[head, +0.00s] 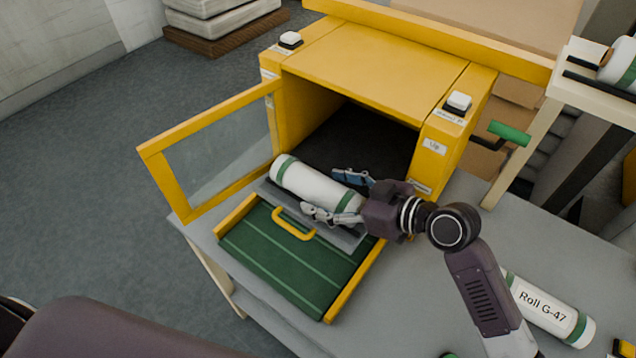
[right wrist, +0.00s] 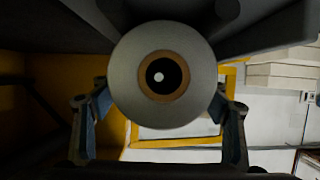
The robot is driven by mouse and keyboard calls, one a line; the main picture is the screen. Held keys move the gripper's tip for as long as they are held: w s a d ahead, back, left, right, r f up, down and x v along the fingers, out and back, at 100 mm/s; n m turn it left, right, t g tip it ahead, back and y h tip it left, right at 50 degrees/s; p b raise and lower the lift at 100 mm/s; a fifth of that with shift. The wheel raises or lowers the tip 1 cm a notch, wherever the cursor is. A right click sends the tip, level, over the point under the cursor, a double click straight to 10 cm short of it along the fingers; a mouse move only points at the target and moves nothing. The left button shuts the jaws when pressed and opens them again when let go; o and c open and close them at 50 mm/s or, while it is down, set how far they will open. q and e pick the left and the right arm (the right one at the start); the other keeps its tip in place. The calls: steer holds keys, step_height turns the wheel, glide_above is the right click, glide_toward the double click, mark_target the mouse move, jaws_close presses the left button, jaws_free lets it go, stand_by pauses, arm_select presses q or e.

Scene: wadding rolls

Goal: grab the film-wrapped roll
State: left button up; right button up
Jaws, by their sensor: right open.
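A white roll with green bands (head: 310,186) lies at the mouth of a yellow cabinet (head: 390,55), above the rear edge of a green tray. I cannot clearly make out film on it. My right gripper (head: 321,192) is open, its fingers on either side of the roll's right part. In the right wrist view the roll's round end (right wrist: 125,75), with a brown core ring, faces the camera between the two open fingers (right wrist: 160,115). Contact with the fingers is not clear. My left gripper is not in view.
The cabinet's glazed door (head: 215,150) stands open to the left. The green tray (head: 270,262) has a yellow handle and side rails. Another roll, labelled Roll G-47 (head: 540,308), lies on the grey table (head: 410,285). A stand (head: 590,100) at right holds another roll.

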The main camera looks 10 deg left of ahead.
steer(key=shift+x, duration=0.95)
steer(key=shift+w+a+f, duration=0.1)
steer(key=shift+a, duration=0.05)
steer(key=c, duration=0.4)
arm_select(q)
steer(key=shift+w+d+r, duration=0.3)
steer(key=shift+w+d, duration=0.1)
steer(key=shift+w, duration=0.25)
arm_select(e)
steer(key=c, duration=0.9)
steer(key=shift+c, duration=0.2)
